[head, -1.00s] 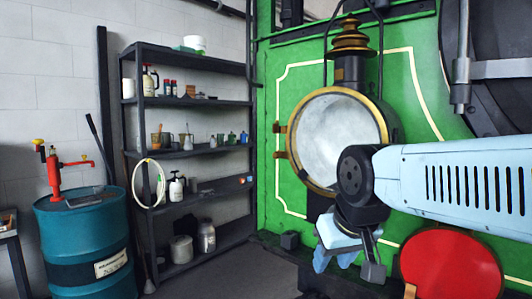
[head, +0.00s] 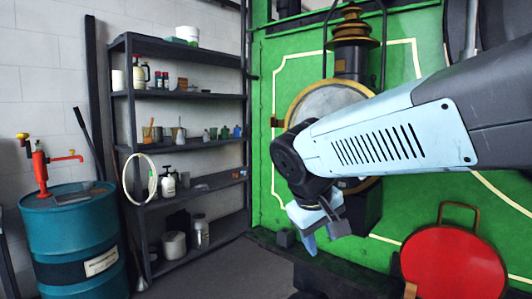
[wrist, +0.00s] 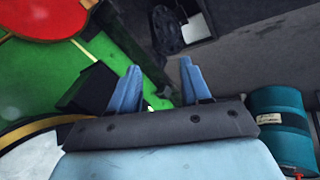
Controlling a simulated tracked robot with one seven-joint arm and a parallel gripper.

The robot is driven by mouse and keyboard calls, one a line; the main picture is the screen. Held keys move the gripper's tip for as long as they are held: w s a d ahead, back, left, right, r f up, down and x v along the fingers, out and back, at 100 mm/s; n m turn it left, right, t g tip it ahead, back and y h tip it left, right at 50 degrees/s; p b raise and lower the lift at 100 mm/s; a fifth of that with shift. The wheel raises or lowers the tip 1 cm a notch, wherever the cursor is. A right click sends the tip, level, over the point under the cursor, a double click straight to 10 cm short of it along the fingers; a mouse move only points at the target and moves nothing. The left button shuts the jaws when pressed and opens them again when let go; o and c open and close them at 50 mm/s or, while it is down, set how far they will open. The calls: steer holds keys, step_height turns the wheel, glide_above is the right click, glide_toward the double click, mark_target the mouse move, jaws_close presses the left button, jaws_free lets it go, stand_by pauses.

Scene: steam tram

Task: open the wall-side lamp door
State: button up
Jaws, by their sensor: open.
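The lamp (head: 318,98) is on the green tram front, with a round glass door in a brass rim and a brass chimney top. Its hinge (head: 277,122) is on the left, the side toward the wall and shelves. The door looks shut; my arm hides its lower right part. In the wrist view part of the brass rim (wrist: 40,127) shows at the lower left. My gripper (head: 322,230) is below the lamp, pointing down, open and empty. Its two blue fingers (wrist: 160,88) show apart in the wrist view, touching nothing.
A red disc (head: 453,268) with a handle stands at the lower right. A dark shelf (head: 180,96) with bottles and jars stands left of the tram. A blue drum (head: 72,235) with a red pump is at the far left. Floor between shelf and tram is clear.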

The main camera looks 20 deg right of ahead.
steer(key=w+r+n+h, duration=0.1)
steer(key=w+r+h, duration=0.1)
steer(key=w+h, duration=0.1)
steer(key=n+t+h, duration=0.4)
steer(key=t+h, duration=0.3)
steer(key=h, duration=0.1)
glide_toward(271, 151)
steer(key=x, duration=1)
steer(key=shift+w+d, duration=0.25)
steer(key=shift+w, duration=0.05)
jaws_close()
